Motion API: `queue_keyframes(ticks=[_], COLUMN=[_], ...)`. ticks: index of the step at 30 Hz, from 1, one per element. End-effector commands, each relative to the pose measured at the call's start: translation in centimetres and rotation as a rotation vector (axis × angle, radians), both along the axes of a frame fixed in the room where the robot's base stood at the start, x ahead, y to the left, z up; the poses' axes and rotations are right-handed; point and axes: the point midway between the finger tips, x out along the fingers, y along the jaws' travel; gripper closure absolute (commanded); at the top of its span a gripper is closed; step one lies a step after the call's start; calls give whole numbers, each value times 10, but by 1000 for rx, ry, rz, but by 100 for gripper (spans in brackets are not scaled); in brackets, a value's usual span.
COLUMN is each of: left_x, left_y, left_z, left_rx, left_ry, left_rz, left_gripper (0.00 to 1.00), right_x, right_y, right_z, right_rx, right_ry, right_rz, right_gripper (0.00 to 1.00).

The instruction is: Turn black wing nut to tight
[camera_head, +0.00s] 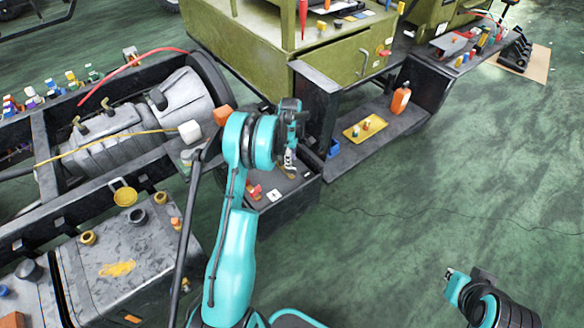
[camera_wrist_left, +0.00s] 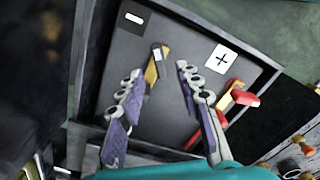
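In the head view my left gripper (camera_head: 289,163) points down over the battery box. A red wing nut (camera_wrist_left: 243,97) sits on the plus terminal. My right gripper (camera_head: 455,281) is at the lower right, away from the battery.
The battery sits in a black chassis frame (camera_head: 317,105). To its right, a yellow tray (camera_head: 365,127) and an orange bottle (camera_head: 400,99) stand on a shelf. A grey tank (camera_head: 130,260) lies to the left.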

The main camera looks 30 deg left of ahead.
Motion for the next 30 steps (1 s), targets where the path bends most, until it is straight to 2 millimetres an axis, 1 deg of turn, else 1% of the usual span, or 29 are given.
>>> queue_keyframes(ticks=[1,6,9,16,17,18,20,30], left_x=[0,0,0,0,0,0,0,0], left_y=[0,0,0,0,0,0,0,0], left_z=[-13,-38,-44,-43,-43,-43,-43,-43], left_rx=[0,0,0,0,0,0,0,0], left_ry=[0,-1,-1,-1,-1,-1,-1,-1], left_rz=[0,-1,-1,-1,-1,-1,-1,-14], left_gripper=[66,66,66,66,73,84,100,100], right_x=[0,0,0,0,0,0,0,0], right_y=[0,0,0,0,0,0,0,0], right_z=[-7,-16,-18,-17,-17,-17,-17,-17], right_rx=[0,0,0,0,0,0,0,0], right_ry=[0,0,0,0,0,0,0,0], right_rz=[0,0,0,0,0,0,0,0], right_gripper=[100,100,100,100,100,100,100,100])
